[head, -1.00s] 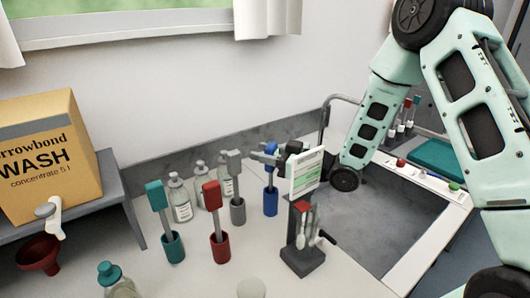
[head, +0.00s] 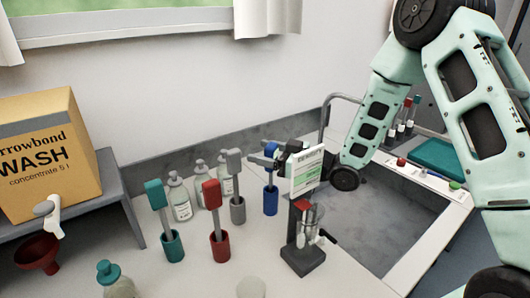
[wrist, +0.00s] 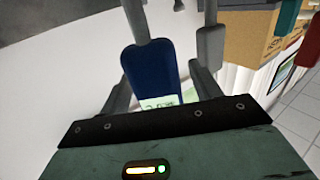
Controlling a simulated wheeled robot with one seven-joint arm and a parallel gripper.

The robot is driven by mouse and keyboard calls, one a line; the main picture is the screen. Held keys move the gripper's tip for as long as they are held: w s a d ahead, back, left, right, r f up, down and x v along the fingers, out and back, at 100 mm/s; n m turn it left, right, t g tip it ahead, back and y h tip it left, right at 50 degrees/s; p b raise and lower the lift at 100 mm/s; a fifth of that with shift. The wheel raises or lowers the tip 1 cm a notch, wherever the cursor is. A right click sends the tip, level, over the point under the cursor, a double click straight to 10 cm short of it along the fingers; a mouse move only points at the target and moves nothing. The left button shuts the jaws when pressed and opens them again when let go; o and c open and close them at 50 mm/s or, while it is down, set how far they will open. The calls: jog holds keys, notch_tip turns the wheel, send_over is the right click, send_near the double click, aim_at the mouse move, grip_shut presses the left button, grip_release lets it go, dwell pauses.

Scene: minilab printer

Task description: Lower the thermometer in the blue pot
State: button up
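The blue pot (head: 270,202) stands on the counter behind the small grey stand. The blue thermometer's head (head: 270,149) is above the pot, and its stem runs down towards the pot's mouth. How deep the stem sits is unclear. In the wrist view the blue head (wrist: 151,72) lies between my two fingers, with a visible gap on the right side. My gripper (head: 265,157) reaches in from the right at the head's height. It looks open around the head. The white panel hides part of my gripper in the head view.
A grey thermometer (head: 237,190), a red one (head: 216,215) and a teal one (head: 160,212) stand left of the blue pot. The dark stand (head: 302,258) and white panel (head: 308,171) are close in front. A sink (head: 385,220) lies right.

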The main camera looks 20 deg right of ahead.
notch_tip(320, 180, up, 10)
jog(key=b, duration=0.1)
dwell(0.6)
